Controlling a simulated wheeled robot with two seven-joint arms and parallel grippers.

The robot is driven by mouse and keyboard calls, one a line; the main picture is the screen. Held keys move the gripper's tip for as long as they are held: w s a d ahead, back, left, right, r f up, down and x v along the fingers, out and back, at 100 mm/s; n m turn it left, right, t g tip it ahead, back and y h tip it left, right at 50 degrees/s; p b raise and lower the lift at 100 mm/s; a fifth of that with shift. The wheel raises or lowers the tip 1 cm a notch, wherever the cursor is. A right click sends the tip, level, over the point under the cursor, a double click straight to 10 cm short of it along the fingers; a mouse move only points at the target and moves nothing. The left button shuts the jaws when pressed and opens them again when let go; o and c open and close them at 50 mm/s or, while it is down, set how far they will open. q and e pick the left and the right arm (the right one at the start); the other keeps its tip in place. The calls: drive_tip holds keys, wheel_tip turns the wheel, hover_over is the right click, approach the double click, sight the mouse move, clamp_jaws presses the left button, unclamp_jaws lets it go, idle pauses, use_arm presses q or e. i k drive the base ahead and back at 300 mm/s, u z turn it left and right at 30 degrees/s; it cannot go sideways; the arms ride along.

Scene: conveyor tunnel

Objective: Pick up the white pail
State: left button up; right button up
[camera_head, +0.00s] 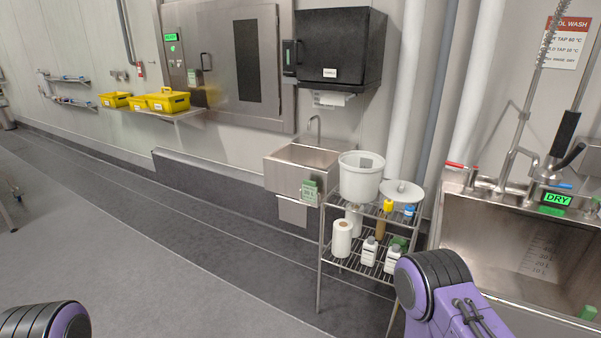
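The white pail (359,181) stands upright on the top shelf of a wire rack (350,213), right of a small steel hand sink. Its top is open, and a grey label or patch shows near its rim. A round white lid-like disc (403,192) lies to its right on the same shelf. Parts of my two purple and black arms show at the bottom left and bottom right, well apart from the pail. Neither of my grippers is in view.
The rack also holds a yellow-capped bottle (388,206), a paper roll (342,238) and white bottles (369,251). The hand sink (298,166) adjoins it on the left, a large steel basin (510,250) on the right. Open grey floor (180,240) lies left.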

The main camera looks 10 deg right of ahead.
sight(361, 172)
drive_tip(key=u, duration=0.5)
drive_tip(key=i, duration=1.9)
drive_tip(key=z, duration=0.95)
drive_tip(key=i, duration=0.7)
drive_tip(key=z, duration=0.9)
